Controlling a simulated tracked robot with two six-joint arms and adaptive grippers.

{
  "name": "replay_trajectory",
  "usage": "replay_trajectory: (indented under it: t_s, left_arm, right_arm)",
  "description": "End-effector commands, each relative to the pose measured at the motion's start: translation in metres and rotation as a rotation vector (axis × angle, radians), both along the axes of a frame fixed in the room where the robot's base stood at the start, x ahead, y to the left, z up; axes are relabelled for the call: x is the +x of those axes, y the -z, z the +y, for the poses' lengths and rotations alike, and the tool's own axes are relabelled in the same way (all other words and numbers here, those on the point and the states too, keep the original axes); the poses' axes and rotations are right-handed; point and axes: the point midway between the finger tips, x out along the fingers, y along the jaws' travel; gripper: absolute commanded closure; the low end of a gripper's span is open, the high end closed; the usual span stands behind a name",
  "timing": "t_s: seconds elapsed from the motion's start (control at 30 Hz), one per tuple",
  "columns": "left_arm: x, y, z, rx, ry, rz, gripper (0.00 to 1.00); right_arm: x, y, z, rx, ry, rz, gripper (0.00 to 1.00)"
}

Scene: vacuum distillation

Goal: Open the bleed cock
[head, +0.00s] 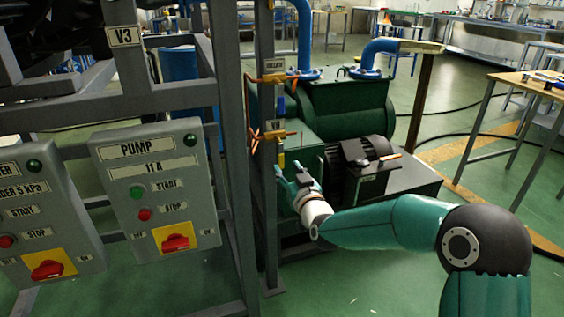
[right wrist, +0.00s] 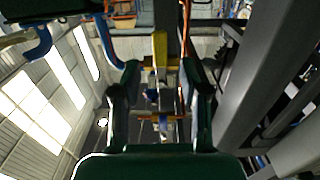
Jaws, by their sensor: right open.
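Two small brass cocks sit on the grey post beside the pump. The lower cock (head: 277,135) sits below a second small label. I cannot tell by label which is the bleed cock. My right gripper (head: 289,176) is open just below the lower cock, fingers pointing up at the post. In the right wrist view a yellow lever (right wrist: 160,48) and brass fittings show between the open fingers (right wrist: 160,78); contact cannot be told. My left gripper is out of view.
The grey frame with the PUMP control box (head: 157,190) stands left of the post. The green pump (head: 345,108) with blue pipes is behind my right gripper. A thin orange tube (head: 251,120) runs along the post. A wooden table (head: 530,85) stands right.

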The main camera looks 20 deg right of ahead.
Motion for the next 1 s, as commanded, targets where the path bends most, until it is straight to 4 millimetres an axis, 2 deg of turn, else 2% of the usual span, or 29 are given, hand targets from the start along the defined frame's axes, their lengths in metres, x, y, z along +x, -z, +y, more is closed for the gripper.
replay_trajectory:
  t_s: [0.1, 0.3, 0.5, 0.8, 1.0]
  left_arm:
    - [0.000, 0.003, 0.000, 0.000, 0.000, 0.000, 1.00]
    - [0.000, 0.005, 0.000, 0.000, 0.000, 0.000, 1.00]
    - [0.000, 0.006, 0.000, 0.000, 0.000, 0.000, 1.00]
    - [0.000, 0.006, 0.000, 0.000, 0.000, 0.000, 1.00]
    - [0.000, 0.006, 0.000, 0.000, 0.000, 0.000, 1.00]
  right_arm:
    - [0.023, 0.001, 0.001, 0.000, -0.001, 0.000, 0.56]
    - [0.048, 0.001, 0.002, 0.000, -0.001, 0.000, 0.56]
    - [0.059, 0.000, 0.003, 0.000, -0.001, 0.001, 0.56]
    - [0.060, 0.000, 0.003, 0.000, -0.002, 0.001, 0.56]
    - [0.060, 0.000, 0.003, 0.001, -0.002, 0.001, 0.90]
